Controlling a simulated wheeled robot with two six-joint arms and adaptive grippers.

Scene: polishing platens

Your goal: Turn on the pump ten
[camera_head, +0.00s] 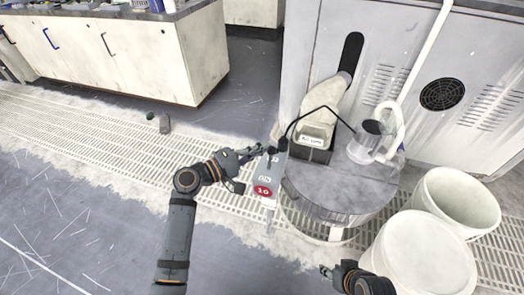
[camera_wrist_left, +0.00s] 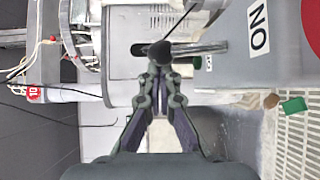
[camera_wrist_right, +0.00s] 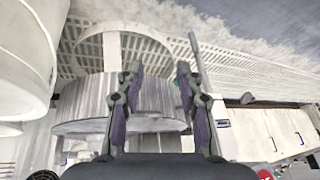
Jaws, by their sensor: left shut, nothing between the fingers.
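The pump ten switch box (camera_head: 270,168) is a grey upright box with a red "10" disc (camera_head: 263,190) and an "ON" label above it. It stands at the left of the round grey tank. In the left wrist view, the "ON" label (camera_wrist_left: 258,27) and a metal lever with a dark rounded end (camera_wrist_left: 190,49) show on the box. My left gripper (camera_head: 258,150) is beside the box; its shut, empty fingertips (camera_wrist_left: 158,68) are at the lever's dark end. I cannot tell whether they touch. My right gripper (camera_wrist_right: 158,72) is open and empty, low in front of the tank.
The round grey tank (camera_head: 345,190) has a clear jug (camera_head: 368,143) and hoses on top. Two white buckets (camera_head: 424,255) stand at the right. A grey machine cabinet (camera_head: 440,60) is behind. A dark small object (camera_head: 160,122) lies on the open floor at left.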

